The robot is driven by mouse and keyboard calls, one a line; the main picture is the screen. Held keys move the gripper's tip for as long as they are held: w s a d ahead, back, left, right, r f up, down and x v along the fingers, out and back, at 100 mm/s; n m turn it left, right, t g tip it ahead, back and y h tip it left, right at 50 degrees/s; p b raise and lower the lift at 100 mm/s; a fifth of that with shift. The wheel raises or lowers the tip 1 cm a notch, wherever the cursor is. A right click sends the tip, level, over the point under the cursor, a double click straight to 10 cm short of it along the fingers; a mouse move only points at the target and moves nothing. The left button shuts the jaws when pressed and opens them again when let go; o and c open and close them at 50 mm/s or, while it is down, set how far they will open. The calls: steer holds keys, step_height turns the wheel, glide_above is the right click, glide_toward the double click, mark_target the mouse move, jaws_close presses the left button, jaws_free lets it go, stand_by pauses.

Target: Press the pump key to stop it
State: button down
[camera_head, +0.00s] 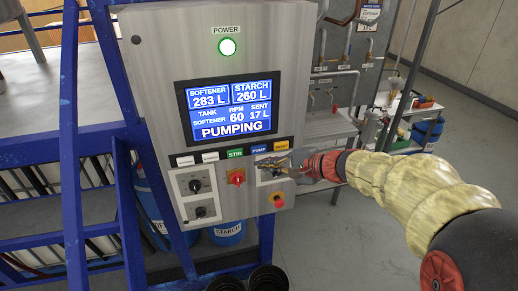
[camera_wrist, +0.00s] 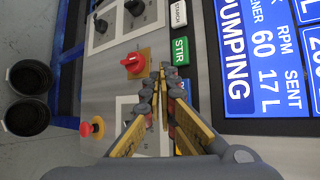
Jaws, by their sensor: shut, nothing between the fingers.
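The blue PUMP key (camera_head: 259,150) sits in the row of keys under the screen on the grey control panel (camera_head: 160,70). In the wrist view, part of a blue key (camera_wrist: 187,88) shows beside the fingers, mostly hidden by them. My gripper (camera_head: 263,163) is shut and empty, its fingertips just below the PUMP key. The fingertips also show in the wrist view (camera_wrist: 159,73); I cannot tell whether they touch the panel. The screen (camera_head: 230,107) reads PUMPING, tank softener, RPM 60, sent 17 L, softener 283 L, starch 260 L.
The green STIR key (camera_head: 235,153) is left of PUMP and an orange key (camera_head: 282,146) is right. A red rotary switch (camera_head: 236,177) and a red push button (camera_head: 278,199) are below. The green power lamp (camera_head: 227,46) is lit. Black buckets (camera_wrist: 28,78) stand on the floor.

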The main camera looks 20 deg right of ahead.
mark_target(252, 154)
steer(key=shift+w+b, duration=0.35)
steer(key=shift+w, duration=1.5)
steer(key=shift+w+b, duration=0.35)
steer(key=shift+w, duration=0.05)
steer(key=shift+w, duration=0.55)
stand_by(0.8)
steer(key=shift+s+b, duration=0.2)
steer(key=shift+b, duration=0.15)
steer(key=shift+s+b, duration=0.4)
steer(key=shift+s, duration=0.35)
steer(key=shift+s+b, duration=0.9)
steer(key=shift+s, duration=1.65)
